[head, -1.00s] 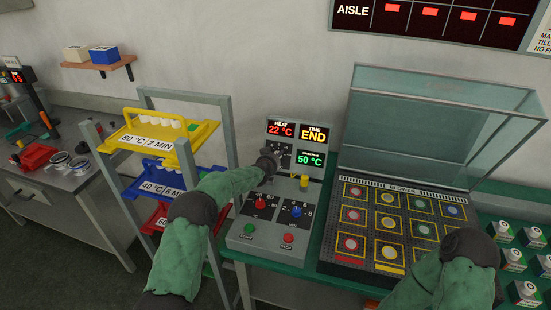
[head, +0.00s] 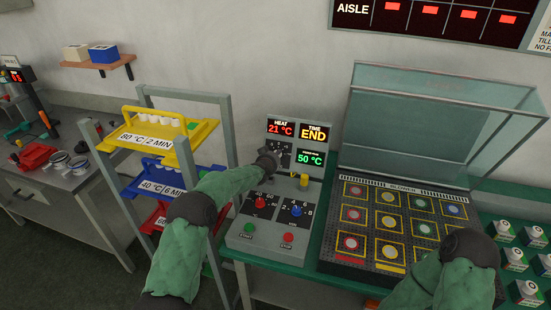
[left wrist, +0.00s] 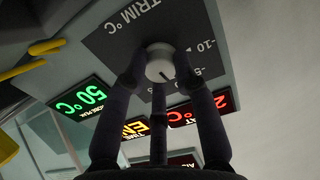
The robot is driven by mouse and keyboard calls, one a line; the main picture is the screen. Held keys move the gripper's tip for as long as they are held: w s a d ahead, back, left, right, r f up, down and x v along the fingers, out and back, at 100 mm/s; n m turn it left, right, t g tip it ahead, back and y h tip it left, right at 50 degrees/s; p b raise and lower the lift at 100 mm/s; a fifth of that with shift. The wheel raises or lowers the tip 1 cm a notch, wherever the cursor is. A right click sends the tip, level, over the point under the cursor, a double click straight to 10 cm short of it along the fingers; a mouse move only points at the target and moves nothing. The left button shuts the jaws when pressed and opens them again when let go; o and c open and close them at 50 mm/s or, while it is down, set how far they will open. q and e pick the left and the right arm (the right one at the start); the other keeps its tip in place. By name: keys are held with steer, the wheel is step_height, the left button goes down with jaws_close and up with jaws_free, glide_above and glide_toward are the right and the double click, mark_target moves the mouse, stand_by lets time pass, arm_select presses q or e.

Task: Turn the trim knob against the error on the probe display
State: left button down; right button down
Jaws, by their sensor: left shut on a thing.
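The trim knob (left wrist: 160,64) is a pale round knob with a dark pointer line, on a dark panel marked TRIM °C. In the left wrist view its line points down-right, toward the -5 side of the scale. My left gripper (left wrist: 155,68) is shut around the knob. In the head view my left gripper (head: 267,160) covers the knob. The green probe display (head: 311,159) reads 50 °C; it also shows in the left wrist view (left wrist: 80,99). The red heat display (head: 281,129) reads 21 °C. The time display (head: 314,134) reads END.
Below the trim panel are a red knob (head: 260,203), a blue knob (head: 296,211), a green start button (head: 249,228) and a red button (head: 288,237). A yellow part (head: 304,180) stands close right of my left gripper. A tray rack (head: 185,150) stands left.

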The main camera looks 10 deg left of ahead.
arm_select(q)
steer(key=shift+f+n+b, duration=0.15)
steer(key=shift+n+b, duration=1.05)
steer(key=shift+n, duration=2.25)
steer(key=shift+f+n+b, duration=0.1)
steer(key=shift+n+b, duration=1.05)
steer(key=shift+n, duration=2.3)
steer(key=shift+d, duration=0.1)
steer(key=c, duration=1)
jaws_free()
steer(key=shift+r, duration=0.1)
steer(key=shift+r, duration=0.1)
